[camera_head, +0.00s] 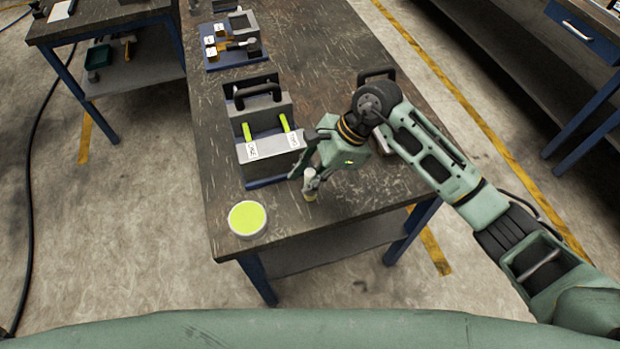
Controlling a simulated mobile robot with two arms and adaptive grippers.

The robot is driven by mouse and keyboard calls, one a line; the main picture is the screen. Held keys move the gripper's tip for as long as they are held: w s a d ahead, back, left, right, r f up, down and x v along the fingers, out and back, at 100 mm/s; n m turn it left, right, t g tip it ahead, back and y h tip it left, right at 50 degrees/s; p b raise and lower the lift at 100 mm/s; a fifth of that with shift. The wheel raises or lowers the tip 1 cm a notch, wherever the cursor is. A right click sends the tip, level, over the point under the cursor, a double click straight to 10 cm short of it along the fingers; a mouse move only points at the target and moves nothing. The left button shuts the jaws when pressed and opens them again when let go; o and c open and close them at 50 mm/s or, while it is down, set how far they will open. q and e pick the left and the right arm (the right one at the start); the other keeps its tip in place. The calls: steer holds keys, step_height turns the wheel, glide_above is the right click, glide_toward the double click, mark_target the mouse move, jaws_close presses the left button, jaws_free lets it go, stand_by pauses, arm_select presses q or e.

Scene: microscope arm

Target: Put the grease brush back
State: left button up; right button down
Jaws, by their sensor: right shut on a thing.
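My right gripper (308,172) reaches in from the right over the near end of the workbench (227,150). It is shut on a small pale, upright thing with a tan lower end, which I take to be the grease brush (310,185). The gripper hides its upper part. Its lower end is at or just above the bench top; I cannot tell if it touches. A round white tub with yellow-green contents (247,218), perhaps grease, stands to its left near the bench edge. My left gripper is out of view.
A grey block fixture (275,146) with yellow-green bars, labels and a black handle stands behind the tub. Farther back is a blue tray (228,62) with small labelled parts. A dark handled object (377,73) stands behind my right arm.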

steer(key=shift+f, duration=1.15)
steer(key=c, duration=1.6)
jaws_free()
steer(key=shift+c, duration=0.2)
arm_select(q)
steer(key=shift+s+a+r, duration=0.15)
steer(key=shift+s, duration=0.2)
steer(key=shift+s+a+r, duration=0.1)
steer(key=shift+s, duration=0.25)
